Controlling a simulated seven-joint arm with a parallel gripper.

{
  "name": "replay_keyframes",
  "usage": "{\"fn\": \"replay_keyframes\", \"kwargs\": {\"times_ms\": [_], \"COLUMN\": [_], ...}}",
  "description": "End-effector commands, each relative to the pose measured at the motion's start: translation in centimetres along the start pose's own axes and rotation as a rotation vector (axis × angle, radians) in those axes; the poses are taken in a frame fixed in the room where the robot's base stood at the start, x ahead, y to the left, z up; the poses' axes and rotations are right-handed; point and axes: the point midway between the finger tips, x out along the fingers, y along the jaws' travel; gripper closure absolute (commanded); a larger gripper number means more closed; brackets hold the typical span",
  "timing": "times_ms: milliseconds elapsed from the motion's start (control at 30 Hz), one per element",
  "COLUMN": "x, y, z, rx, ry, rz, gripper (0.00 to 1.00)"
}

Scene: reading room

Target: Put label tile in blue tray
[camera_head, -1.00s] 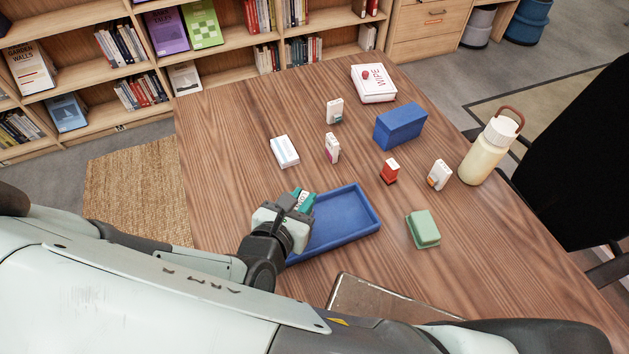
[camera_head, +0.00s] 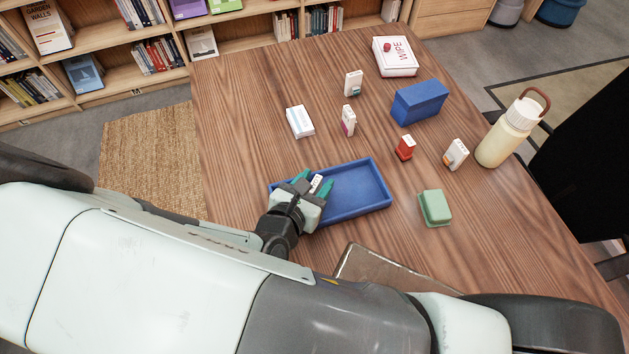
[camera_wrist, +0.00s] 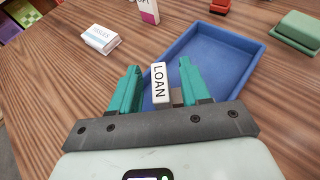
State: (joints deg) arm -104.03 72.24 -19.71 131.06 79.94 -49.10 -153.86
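The label tile (camera_wrist: 159,84) is a small white block marked LOAN. In the wrist view it stands between my gripper's (camera_wrist: 160,80) two teal fingers, with a gap on each side. My gripper is open. The head view also shows my gripper (camera_head: 313,182) and the tile (camera_head: 316,183) at the left end of the blue tray (camera_head: 358,192). The wrist view shows the tray (camera_wrist: 215,60) too, empty behind and to the right of the tile. The tile's base is hidden, so I cannot tell what it rests on.
A white tissue box (camera_head: 300,122) and small cartons lie behind the tray. A green block (camera_head: 434,208) stands right of it.

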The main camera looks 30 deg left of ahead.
Motion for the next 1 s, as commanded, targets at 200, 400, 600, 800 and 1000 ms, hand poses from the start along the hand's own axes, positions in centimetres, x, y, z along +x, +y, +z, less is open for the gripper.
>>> {"fn": "replay_keyframes", "kwargs": {"times_ms": [200,400,600,800,1000], "x": [0.0,-1.4,-4.0,-5.2,-5.8], "y": [0.0,0.1,0.1,0.0,0.0], "z": [0.0,0.3,2.2,5.2,6.6], "rx": [0.0,0.001,0.006,0.004,0.001], "ry": [0.0,0.002,0.001,0.002,0.0], "rz": [0.0,0.004,0.001,0.0,0.0], "gripper": [0.54,0.54,0.54,0.54,0.54]}}
